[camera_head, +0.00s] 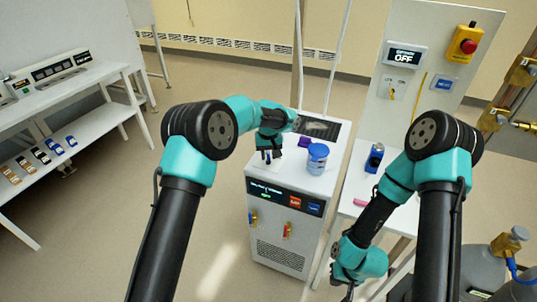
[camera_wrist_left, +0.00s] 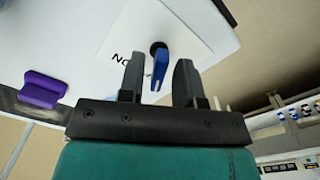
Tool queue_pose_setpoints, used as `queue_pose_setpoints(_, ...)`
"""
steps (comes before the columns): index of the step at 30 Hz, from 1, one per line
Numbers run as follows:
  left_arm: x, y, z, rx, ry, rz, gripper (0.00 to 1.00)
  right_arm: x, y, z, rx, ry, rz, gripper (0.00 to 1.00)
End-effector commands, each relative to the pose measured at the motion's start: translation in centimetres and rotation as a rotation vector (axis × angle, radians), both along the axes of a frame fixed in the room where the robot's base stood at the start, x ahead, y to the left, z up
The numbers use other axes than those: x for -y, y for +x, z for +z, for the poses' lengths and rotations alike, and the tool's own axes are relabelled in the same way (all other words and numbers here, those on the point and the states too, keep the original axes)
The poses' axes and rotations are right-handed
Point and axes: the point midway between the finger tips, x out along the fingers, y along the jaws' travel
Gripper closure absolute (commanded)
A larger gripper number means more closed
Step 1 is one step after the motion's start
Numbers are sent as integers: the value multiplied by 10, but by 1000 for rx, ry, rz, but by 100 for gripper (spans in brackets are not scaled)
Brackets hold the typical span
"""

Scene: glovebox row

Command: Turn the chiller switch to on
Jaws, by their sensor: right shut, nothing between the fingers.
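The chiller (camera_head: 290,235) is a white cabinet with a lit front panel, in the middle of the head view. Its switch shows in the left wrist view as a blue lever (camera_wrist_left: 160,68) on a black pivot, on a white plate (camera_wrist_left: 140,30) with lettering partly hidden by a finger. My left gripper (camera_head: 270,158) is over the left part of the chiller's top. In the left wrist view its open fingers (camera_wrist_left: 159,82) stand on either side of the lever, with a gap on both sides. My right gripper (camera_head: 348,292) is low at the bottom edge of the head view, shut and empty.
A purple block (camera_head: 304,142) and a blue-lidded jar (camera_head: 317,158) stand on the chiller's top, right of my left gripper. A white table with a blue bottle (camera_head: 375,158) and an upright panel with an OFF display (camera_head: 404,55) are further right.

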Motion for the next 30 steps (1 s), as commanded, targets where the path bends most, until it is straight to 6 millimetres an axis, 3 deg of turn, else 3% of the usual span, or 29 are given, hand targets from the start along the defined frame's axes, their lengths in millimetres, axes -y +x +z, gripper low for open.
queue_pose_setpoints(10,0,0,0,0,0,0,100,0,0,0,0,0,0,100)
queue_pose_setpoints(20,0,0,1,0,0,-15,100,0,0,0,0,0,0,100)
queue_pose_setpoints(30,-1,0,1,0,0,-159,100,0,0,0,0,0,0,100)
